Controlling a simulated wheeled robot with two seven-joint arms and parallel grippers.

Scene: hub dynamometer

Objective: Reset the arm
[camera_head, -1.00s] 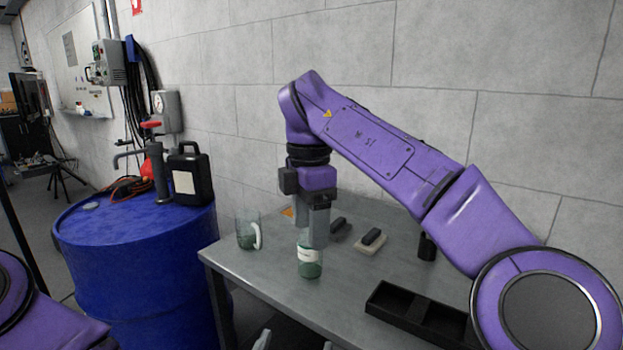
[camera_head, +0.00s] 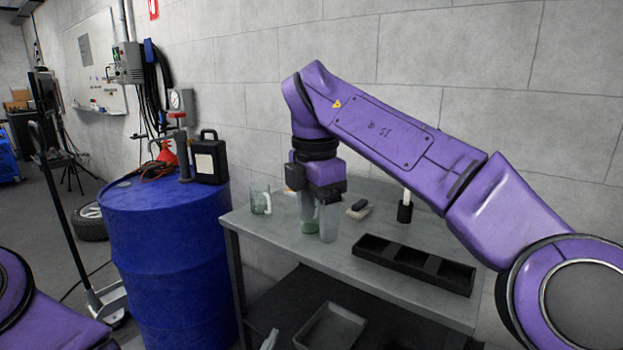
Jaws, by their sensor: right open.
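My right arm comes in from the right over the grey metal table, and its gripper (camera_head: 318,226) points down with its two fingers apart. A green glass vessel (camera_head: 310,227) stands on the table just behind the fingers and is partly hidden by them. It looks released; whether a finger touches it I cannot tell. A clear glass mug (camera_head: 261,200) stands to the left of the gripper. Part of my left arm shows at the lower left; its gripper is out of view.
The table (camera_head: 390,290) holds a black compartment tray (camera_head: 415,264) at the front right, an eraser-like block (camera_head: 359,210) and a black holder (camera_head: 405,211) with a white stick. A blue drum (camera_head: 165,260) stands at the left. A grey tray (camera_head: 330,328) sits on the lower shelf.

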